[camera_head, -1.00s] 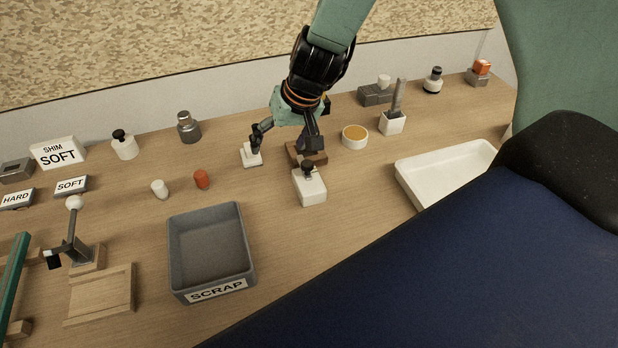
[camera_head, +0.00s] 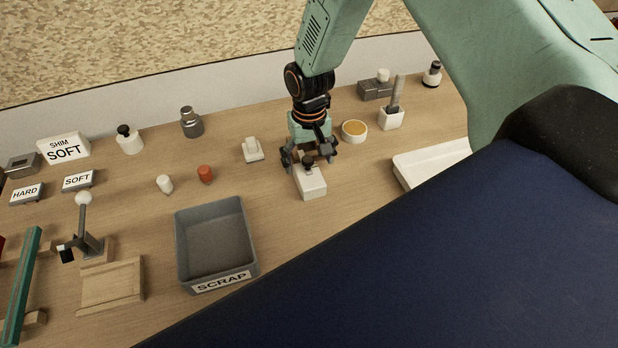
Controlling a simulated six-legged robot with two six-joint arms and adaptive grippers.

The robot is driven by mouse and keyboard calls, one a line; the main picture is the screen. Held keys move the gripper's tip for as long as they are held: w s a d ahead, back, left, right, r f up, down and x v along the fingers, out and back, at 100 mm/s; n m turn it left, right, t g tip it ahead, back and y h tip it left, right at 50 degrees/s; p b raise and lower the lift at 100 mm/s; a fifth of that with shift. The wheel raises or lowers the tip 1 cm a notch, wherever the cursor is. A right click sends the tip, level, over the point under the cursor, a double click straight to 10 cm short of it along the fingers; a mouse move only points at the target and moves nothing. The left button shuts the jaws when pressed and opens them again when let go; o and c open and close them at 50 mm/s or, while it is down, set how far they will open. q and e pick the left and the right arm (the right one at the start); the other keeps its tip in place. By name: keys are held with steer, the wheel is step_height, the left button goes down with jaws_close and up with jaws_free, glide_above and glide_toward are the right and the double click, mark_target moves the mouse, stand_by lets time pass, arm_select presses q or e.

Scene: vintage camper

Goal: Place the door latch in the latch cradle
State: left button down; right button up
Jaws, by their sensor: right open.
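A white block with a black knob on top (camera_head: 312,187) stands on the wooden bench in the middle; it may be the door latch. My right gripper (camera_head: 309,157) is over its far end, fingers spread open on either side of the dark knob. I cannot tell whether they touch it. A brown block seen earlier just behind the white one is now hidden by the gripper. I cannot tell for sure which thing is the latch cradle. A small white piece (camera_head: 253,150) lies on the bench left of the gripper. My left gripper is not in view.
A grey SCRAP bin (camera_head: 184,257) stands front left of the gripper. A round tan-filled dish (camera_head: 354,130) and a white holder (camera_head: 390,119) stand close on the right. A white tray (camera_head: 412,171) lies further right. Small white (camera_head: 164,184) and orange (camera_head: 205,174) cylinders stand left.

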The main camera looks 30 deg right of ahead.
mark_target(309, 180)
steer(key=shift+s+a+f, duration=0.1)
steer(key=shift+s+f, duration=0.1)
steer(key=shift+f, duration=1.6)
steer(key=shift+c, duration=0.3)
